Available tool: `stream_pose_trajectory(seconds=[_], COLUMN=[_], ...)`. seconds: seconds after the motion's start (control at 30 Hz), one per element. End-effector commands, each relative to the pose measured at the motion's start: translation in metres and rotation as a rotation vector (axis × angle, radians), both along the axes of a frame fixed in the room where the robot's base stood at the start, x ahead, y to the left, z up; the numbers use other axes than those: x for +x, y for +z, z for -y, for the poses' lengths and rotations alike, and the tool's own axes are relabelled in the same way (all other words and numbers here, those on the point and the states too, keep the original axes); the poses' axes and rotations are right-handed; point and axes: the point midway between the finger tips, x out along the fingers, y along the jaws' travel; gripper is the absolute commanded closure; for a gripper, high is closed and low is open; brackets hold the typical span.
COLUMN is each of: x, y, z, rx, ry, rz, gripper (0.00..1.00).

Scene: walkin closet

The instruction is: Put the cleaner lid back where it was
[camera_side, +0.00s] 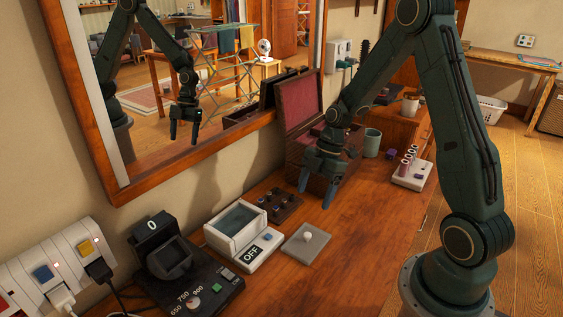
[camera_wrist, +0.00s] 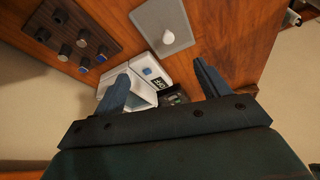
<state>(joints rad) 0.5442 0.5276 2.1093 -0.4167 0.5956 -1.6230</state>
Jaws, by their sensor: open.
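The cleaner lid (camera_side: 316,247), a flat grey square plate with a round white knob, lies on the wooden counter right of the cleaner. It also shows at the top of the wrist view (camera_wrist: 150,22). The cleaner (camera_side: 223,242) is a white box with an open-topped basin, a blue button and a display reading OFF. In the wrist view the cleaner (camera_wrist: 151,67) is partly hidden behind a finger. My gripper (camera_side: 316,188) is open and empty, above the counter beyond the lid. Its two fingers (camera_wrist: 162,72) are apart with nothing held.
A dark board with several knobs (camera_side: 274,204) lies behind the lid. A dark device with a dial (camera_side: 205,294) stands left of the cleaner. An open wooden box (camera_side: 301,108), a green cup (camera_side: 372,142) and a white holder (camera_side: 411,177) stand farther back. The counter's front is clear.

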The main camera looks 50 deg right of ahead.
Motion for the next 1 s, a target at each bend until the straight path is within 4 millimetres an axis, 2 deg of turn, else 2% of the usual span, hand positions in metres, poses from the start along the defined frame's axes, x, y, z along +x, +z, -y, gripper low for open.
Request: stream_pose_trajectory(seconds=[0.27, 0.47, 0.77, 1.0], x=[0.0, -0.002, -0.015, -0.036], y=[0.002, 0.02, 0.079, 0.125], z=[-0.001, -0.008, -0.032, -0.054], rx=[-0.003, -0.031, -0.11, -0.155], ry=[-0.004, -0.052, -0.247, -0.443], rz=[0.0, -0.01, -0.02, -0.007], gripper=[0.25, 0.25, 0.25, 0.25])
